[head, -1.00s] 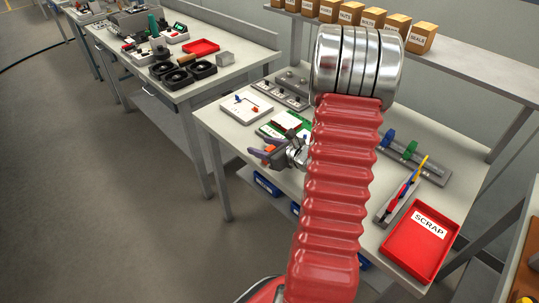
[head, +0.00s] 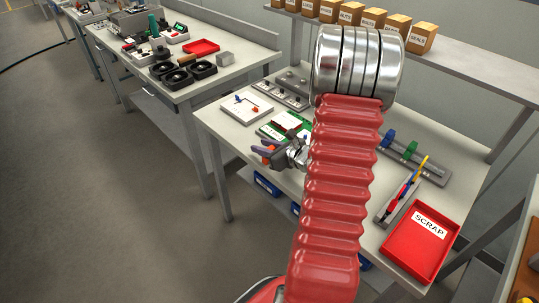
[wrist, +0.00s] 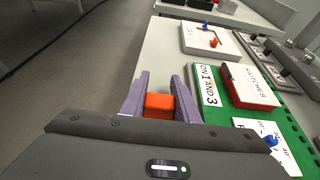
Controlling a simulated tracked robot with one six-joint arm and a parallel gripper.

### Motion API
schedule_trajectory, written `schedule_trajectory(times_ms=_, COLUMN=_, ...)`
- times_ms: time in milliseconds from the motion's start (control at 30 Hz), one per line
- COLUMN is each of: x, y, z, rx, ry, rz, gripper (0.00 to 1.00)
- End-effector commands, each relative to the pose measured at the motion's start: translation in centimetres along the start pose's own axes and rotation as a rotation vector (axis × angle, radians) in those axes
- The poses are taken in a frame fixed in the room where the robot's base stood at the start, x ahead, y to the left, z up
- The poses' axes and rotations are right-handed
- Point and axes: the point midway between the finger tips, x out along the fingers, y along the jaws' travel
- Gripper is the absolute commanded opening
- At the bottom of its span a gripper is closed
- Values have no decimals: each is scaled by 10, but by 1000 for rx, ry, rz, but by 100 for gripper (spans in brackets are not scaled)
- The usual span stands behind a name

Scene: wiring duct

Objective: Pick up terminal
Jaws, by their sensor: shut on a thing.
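My gripper (wrist: 160,98) has two purple fingers, closed on an orange block, which I take to be the terminal (wrist: 159,106). In the wrist view the block sits between the fingers, touching or very near both, and its lower part is hidden by my gripper's body. In the head view my gripper (head: 267,157) is at the bench's front left edge, beside the green board, with a bit of orange at its fingers. My red arm hides much of the bench behind it.
A green board (wrist: 235,105) carries a red and white box marked SWITCHES (wrist: 250,86). A white plate (wrist: 207,40) with small blue and orange pieces lies beyond. A red SCRAP tray (head: 421,243) is at right. Open floor lies left of the bench.

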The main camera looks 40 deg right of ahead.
Motion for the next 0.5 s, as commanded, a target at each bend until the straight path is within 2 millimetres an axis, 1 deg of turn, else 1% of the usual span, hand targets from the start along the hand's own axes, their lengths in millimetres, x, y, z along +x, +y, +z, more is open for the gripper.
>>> schedule_trajectory(times_ms=267, x=-1, y=0, z=2, rx=0, ry=-1, rz=0, gripper=6)
schedule_trajectory(times_ms=367, x=-2, y=0, z=6, rx=-1, ry=-1, rz=0, gripper=6)
schedule_trajectory(times_ms=500, x=-7, y=0, z=18, rx=-2, ry=-3, rz=-1, gripper=6)
